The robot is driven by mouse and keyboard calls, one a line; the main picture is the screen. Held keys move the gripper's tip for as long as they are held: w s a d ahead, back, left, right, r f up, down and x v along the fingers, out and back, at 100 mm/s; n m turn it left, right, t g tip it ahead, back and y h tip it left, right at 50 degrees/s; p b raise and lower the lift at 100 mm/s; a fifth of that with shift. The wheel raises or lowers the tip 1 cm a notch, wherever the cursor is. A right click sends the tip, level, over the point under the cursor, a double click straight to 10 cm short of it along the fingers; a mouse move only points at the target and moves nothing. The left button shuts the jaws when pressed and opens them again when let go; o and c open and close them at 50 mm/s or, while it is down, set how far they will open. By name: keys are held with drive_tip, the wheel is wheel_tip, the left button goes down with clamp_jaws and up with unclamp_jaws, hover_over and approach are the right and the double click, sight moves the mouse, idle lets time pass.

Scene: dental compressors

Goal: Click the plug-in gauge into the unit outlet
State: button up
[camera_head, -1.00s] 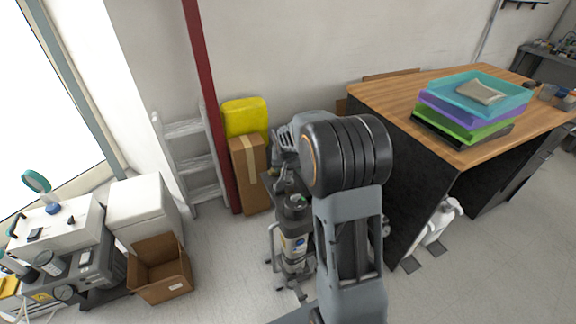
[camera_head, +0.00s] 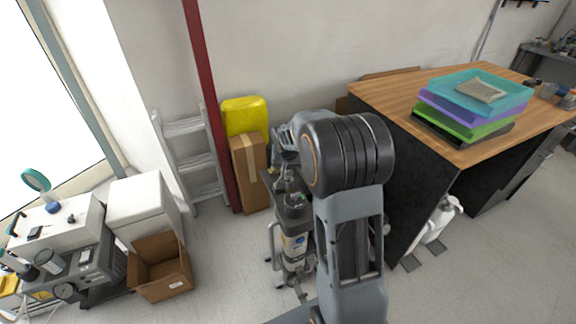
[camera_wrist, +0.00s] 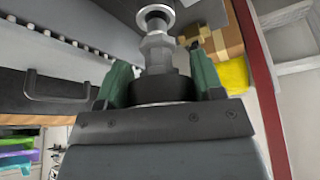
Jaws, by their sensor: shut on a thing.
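In the wrist view my gripper (camera_wrist: 160,62) has its two green fingers on either side of a dark round body, the plug-in gauge (camera_wrist: 160,88), and is shut on it. A grey metal stem rises from the gauge, with a bright round ring (camera_wrist: 155,17) at its far end. I cannot tell whether this ring belongs to the gauge or to the outlet. In the head view the grey compressor unit (camera_head: 293,240) stands on the floor, partly behind my arm. My arm hides the gauge and the outlet there.
A wooden-topped bench (camera_head: 390,95) with stacked trays (camera_head: 470,105) stands to the right. A cardboard box (camera_head: 248,170), yellow case (camera_head: 245,115), red post (camera_head: 212,110) and ladder (camera_head: 188,160) are left of the unit. An open carton (camera_head: 160,275) is on the floor.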

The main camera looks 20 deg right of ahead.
drive_tip(key=shift+f, duration=0.1)
drive_tip(key=shift+f+b, duration=1.2)
drive_tip(key=shift+f, duration=0.1)
drive_tip(key=o, duration=1.1)
drive_tip(key=shift+r, duration=0.1)
drive_tip(key=p+v, duration=0.1)
drive_tip(key=v, duration=1.2)
drive_tip(key=shift+s+a+r+p, duration=0.2)
drive_tip(key=shift+r+p, duration=0.1)
drive_tip(key=shift+p, duration=0.1)
